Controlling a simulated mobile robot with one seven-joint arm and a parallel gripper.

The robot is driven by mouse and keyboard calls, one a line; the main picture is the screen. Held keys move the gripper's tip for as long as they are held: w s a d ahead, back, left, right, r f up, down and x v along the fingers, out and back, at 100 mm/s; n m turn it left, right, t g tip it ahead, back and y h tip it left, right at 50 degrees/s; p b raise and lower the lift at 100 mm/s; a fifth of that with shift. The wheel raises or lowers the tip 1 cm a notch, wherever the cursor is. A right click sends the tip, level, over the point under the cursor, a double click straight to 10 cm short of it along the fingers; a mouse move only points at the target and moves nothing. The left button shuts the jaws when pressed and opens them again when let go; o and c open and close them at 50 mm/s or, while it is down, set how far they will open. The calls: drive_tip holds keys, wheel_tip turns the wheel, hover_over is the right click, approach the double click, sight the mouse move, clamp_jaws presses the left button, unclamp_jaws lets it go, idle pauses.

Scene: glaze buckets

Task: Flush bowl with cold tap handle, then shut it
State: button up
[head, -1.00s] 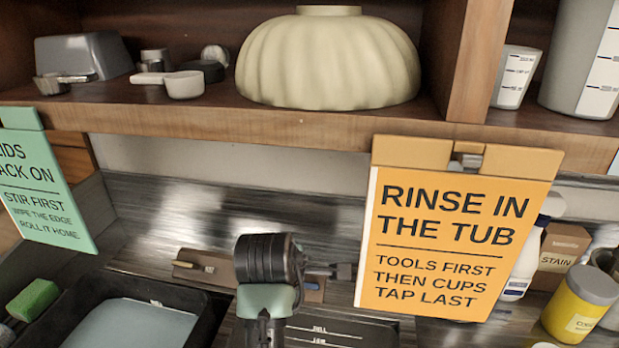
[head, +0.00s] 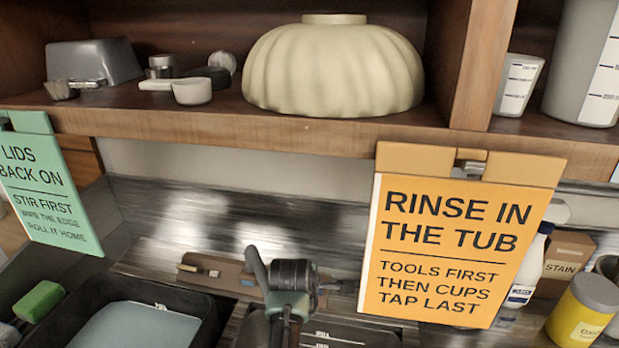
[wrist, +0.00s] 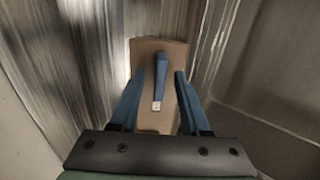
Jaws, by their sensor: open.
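In the wrist view a blue lever handle (wrist: 160,80) lies lengthwise on a tan-brown tap base (wrist: 150,120). My gripper (wrist: 158,76) is open, with one blue finger on each side of the handle and gaps visible; whether the fingers are down at its level I cannot tell. In the head view the brown base (head: 232,276) shows against the metal back wall, partly behind my arm; my fingers are hidden there. A black tub (head: 62,322) with a pale surface inside is at lower left. A cream ribbed bowl (head: 335,70) is upside down on the shelf.
A wooden shelf (head: 250,125) runs above the work area. An orange sign (head: 445,250) hangs right of my arm, a green sign (head: 45,190) at left. A green sponge (head: 40,301), white bottle (head: 527,270) and yellow jar (head: 583,310) stand around.

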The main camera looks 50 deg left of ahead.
clamp_jaws()
idle(0.3)
drive_tip(key=shift+n, duration=0.4)
drive_tip(key=n+p, duration=0.1)
drive_tip(key=n, duration=0.2)
drive_tip(key=shift+w+p, duration=0.1)
drive_tip(key=shift+p, duration=0.25)
drive_tip(key=n+p, duration=0.1)
drive_tip(key=n, duration=0.4)
drive_tip(key=shift+n, duration=0.3)
drive_tip(key=n+p, duration=0.1)
drive_tip(key=n, duration=0.4)
drive_tip(key=shift+a, duration=0.1)
drive_tip(key=shift+n+p, duration=0.3)
drive_tip(key=shift+n, duration=1.4)
